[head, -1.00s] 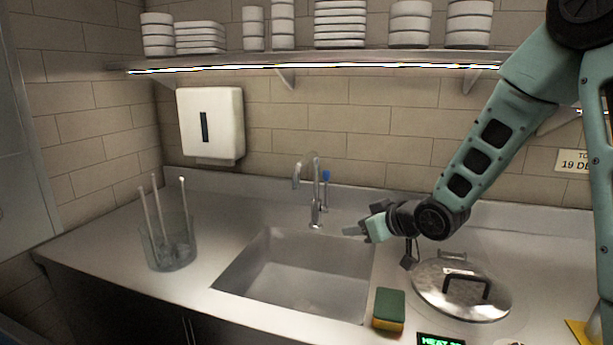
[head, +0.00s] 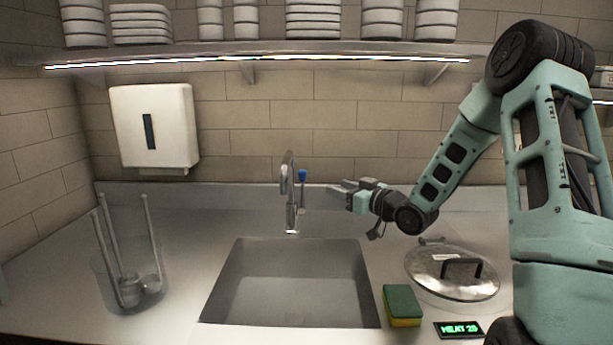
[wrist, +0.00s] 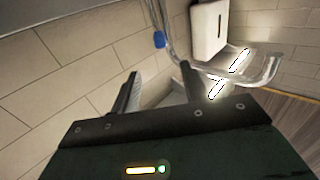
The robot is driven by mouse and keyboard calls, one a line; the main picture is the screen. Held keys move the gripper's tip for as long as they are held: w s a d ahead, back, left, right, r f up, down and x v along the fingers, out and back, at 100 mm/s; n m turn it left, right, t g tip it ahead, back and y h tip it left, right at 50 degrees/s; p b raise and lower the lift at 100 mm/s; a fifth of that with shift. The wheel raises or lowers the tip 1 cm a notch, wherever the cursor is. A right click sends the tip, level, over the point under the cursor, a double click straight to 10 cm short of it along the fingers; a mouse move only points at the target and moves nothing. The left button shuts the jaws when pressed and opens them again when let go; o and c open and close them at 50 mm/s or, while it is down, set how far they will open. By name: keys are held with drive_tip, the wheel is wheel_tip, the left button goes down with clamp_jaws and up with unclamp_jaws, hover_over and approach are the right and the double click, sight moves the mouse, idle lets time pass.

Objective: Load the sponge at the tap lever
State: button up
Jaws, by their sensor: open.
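The sponge (head: 402,303), green on top and yellow below, lies on the counter just right of the sink's front right corner. The tap (head: 290,195) stands behind the sink, with a blue-tipped lever (head: 303,176) on its right. In the wrist view the blue lever tip (wrist: 159,39) shows beyond the fingers, beside the shiny tap spout (wrist: 240,72). My gripper (head: 338,192) is right of the tap lever at about its height, pointing left toward it. Its fingers (wrist: 160,90) are apart with nothing between them.
The sink basin (head: 290,285) is empty. A steel lid (head: 450,285) with a black handle lies right of the sponge, near a small green-lit display (head: 458,329). A clear container with utensils (head: 127,285) stands left. A dispenser (head: 155,127) and plate shelf (head: 270,52) are on the wall.

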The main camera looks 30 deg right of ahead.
sight(305, 176)
drive_tip(key=w, duration=0.4)
drive_tip(key=w+a+p, duration=0.1)
drive_tip(key=w, duration=0.3)
drive_tip(key=w+a+p, duration=0.1)
drive_tip(key=w, duration=0.3)
drive_tip(key=shift+w+a, duration=0.25)
drive_tip(key=shift+w, duration=0.15)
drive_tip(key=shift+f, duration=0.1)
clamp_jaws()
